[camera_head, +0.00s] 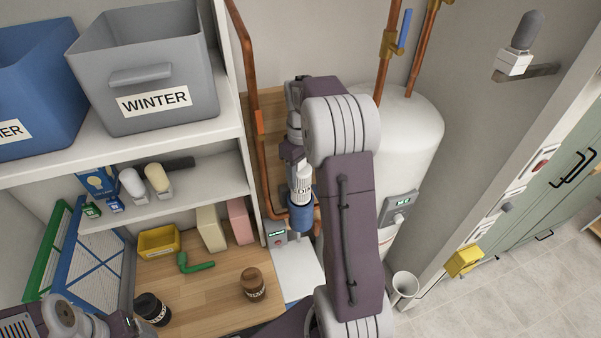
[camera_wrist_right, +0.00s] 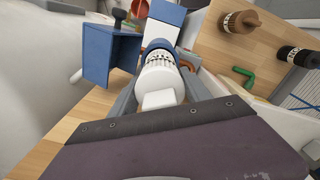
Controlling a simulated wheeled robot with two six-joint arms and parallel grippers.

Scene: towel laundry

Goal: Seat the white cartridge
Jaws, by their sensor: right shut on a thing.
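The white cartridge (camera_head: 301,182), with dark lettering around it, is held in my right gripper (camera_head: 299,172). In the right wrist view the cartridge (camera_wrist_right: 159,76) lies between the two grey fingers of the gripper (camera_wrist_right: 160,88), with its white square end towards the camera. The blue cylindrical holder (camera_head: 301,217) on the copper pipe is directly below the cartridge, and the two meet or overlap in the picture. I cannot tell how far the cartridge is inside it. At the lower left only links of my left arm show; its fingers are not in view.
A copper pipe (camera_head: 249,60) runs close beside my right gripper, and a white tank (camera_head: 412,130) stands to its right. The wooden counter (camera_head: 205,300) holds a brown jar (camera_head: 253,284), a black jar (camera_head: 152,309), a green elbow (camera_head: 195,264) and a yellow bin (camera_head: 158,242).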

